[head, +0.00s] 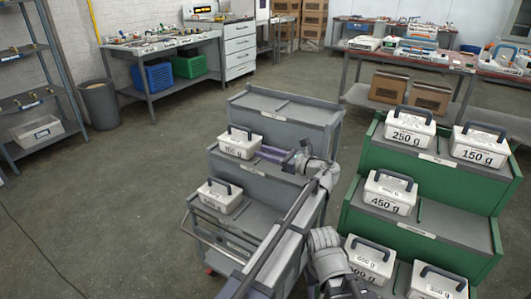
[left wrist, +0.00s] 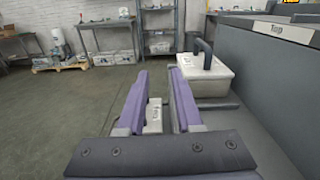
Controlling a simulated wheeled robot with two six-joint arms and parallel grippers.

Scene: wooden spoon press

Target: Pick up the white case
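Several white cases with dark handles are in the head view. One white case (head: 240,143) sits on the middle tier of the grey stepped cart (head: 290,107). My left gripper (head: 262,152) is just right of it, with purple fingers pointing toward it. In the left wrist view the fingers (left wrist: 157,75) are apart with nothing gripped. That case (left wrist: 207,76) stands just outside the right finger. A second white case (head: 220,196) sits on the lower tier. A white case (left wrist: 153,116) shows lower down between the fingers.
A green stepped cart (head: 425,165) at right holds several white cases marked in grams, such as 250 g (head: 410,127) and 450 g (head: 389,192). A grey bin (head: 100,105) and shelf rack stand at left. Workbenches line the back. The floor left of the grey cart is clear.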

